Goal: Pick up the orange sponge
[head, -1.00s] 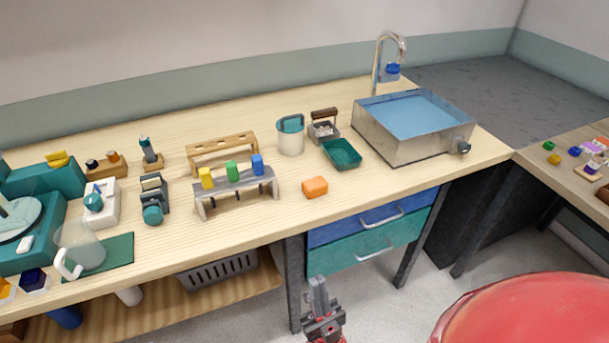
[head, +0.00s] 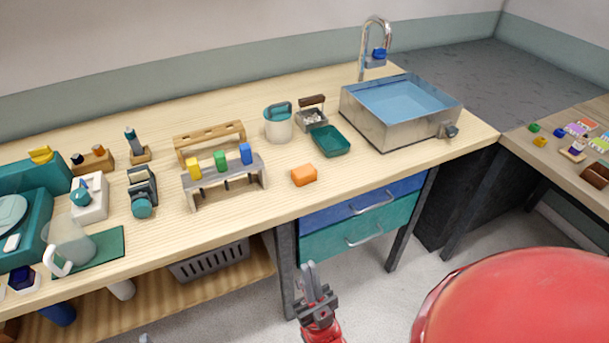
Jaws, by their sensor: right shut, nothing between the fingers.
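The orange sponge (head: 304,175) is a small block lying on the wooden counter near its front edge, right of the rack with colored pegs. My right gripper (head: 310,273) is at the bottom middle, in front of the counter and apart from the sponge. It points up in the picture, and its fingers are shut with nothing between them. A small grey tip (head: 145,338) at the bottom edge seems to be my left gripper; the rest of it is out of the picture.
A peg rack (head: 225,180) stands left of the sponge. A green tray (head: 329,142) lies behind it, near a white cup (head: 278,126). A metal sink (head: 400,112) stands to the right. Blue and green drawers (head: 360,215) are below the counter edge. Bare counter surrounds the sponge.

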